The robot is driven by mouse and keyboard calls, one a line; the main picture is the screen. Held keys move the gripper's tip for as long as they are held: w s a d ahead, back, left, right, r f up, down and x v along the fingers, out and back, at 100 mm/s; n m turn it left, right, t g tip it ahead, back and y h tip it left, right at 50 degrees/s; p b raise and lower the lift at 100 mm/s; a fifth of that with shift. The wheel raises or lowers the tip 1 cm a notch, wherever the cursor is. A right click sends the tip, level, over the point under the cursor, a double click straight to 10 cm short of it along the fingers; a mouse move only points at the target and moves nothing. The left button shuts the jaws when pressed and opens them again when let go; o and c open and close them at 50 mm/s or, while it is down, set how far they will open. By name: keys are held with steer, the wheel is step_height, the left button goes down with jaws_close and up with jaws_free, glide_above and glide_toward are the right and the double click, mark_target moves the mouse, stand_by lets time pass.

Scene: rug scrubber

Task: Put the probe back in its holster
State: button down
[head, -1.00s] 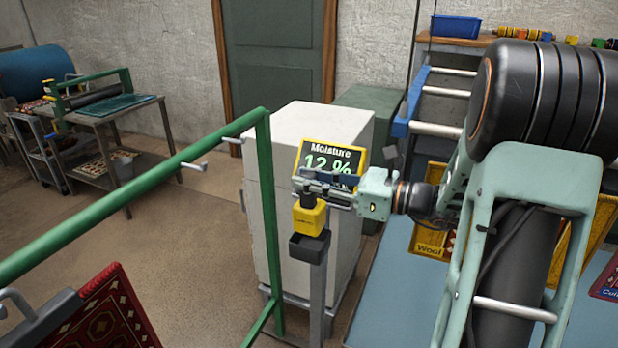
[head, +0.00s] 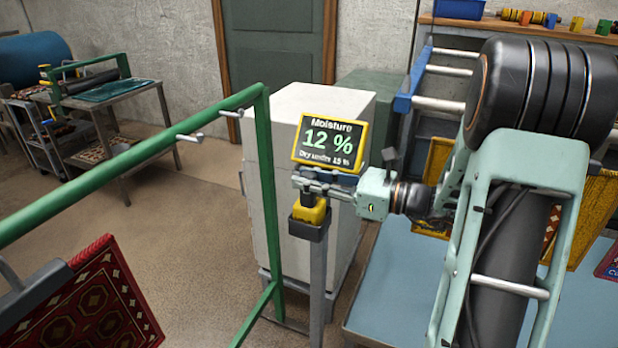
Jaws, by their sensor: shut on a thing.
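The probe (head: 308,211) is a yellow block with a dark top. It sits upright in the mouth of the dark holster (head: 309,232) on top of a grey post. Its lower part is hidden inside the holster. My gripper (head: 312,186) reaches in from the right and is shut on the probe's dark top. The yellow-framed moisture display (head: 329,143) stands just above and behind my gripper and reads 12 %.
A green rail frame (head: 268,190) stands just left of the post, with pegs on its upper bar. A white cabinet (head: 300,110) is behind the post. A blue-topped table (head: 400,285) lies to the right, and a red patterned rug (head: 90,300) hangs at lower left.

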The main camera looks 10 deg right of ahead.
steer(key=c, duration=1.6)
jaws_free()
